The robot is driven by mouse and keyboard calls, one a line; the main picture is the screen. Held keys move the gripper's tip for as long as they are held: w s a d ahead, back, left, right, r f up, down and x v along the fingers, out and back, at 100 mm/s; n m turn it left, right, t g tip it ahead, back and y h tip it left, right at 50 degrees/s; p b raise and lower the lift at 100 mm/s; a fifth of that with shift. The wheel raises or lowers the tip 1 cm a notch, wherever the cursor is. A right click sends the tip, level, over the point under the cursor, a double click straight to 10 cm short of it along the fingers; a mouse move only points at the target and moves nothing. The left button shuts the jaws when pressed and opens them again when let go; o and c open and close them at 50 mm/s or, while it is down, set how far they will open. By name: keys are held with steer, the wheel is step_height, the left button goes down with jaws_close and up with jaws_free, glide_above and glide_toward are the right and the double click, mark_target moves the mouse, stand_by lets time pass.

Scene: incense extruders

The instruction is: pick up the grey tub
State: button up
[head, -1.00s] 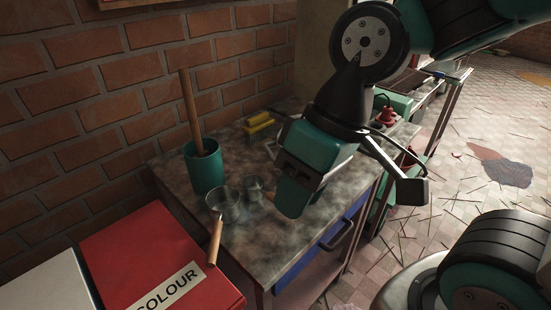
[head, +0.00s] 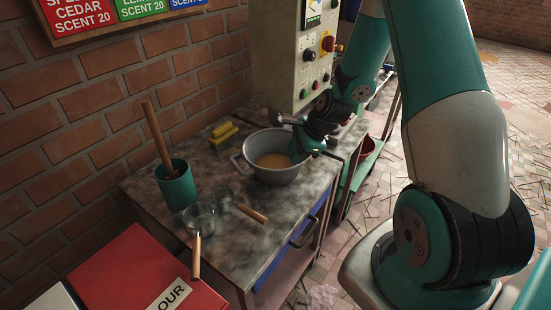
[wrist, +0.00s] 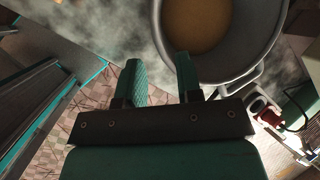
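The grey tub (head: 272,177) stands upright on the mottled worktop, with side handles and a tan powder inside. My gripper (head: 299,150) is at the tub's right rim in the head view, partly hidden behind my own wrist. In the wrist view my gripper (wrist: 160,72) is open, its two teal fingers clearly apart. The right finger overlaps the rim of the grey tub (wrist: 268,55), and the left finger is outside it. I cannot tell whether either finger touches the wall.
A teal pot (head: 177,188) with a wooden stick, glass bowls (head: 199,217) and yellow blocks (head: 222,132) share the worktop (head: 232,250). A control box (head: 285,55) stands behind the tub. A red box (head: 135,272) is at front left.

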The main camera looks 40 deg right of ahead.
mark_target(282, 169)
steer(key=p+x, duration=0.3)
steer(key=x, duration=0.7)
steer(key=shift+w+a+f, duration=0.1)
steer(key=shift+w+f, duration=0.1)
steer(key=shift+f, duration=0.05)
jaws_close()
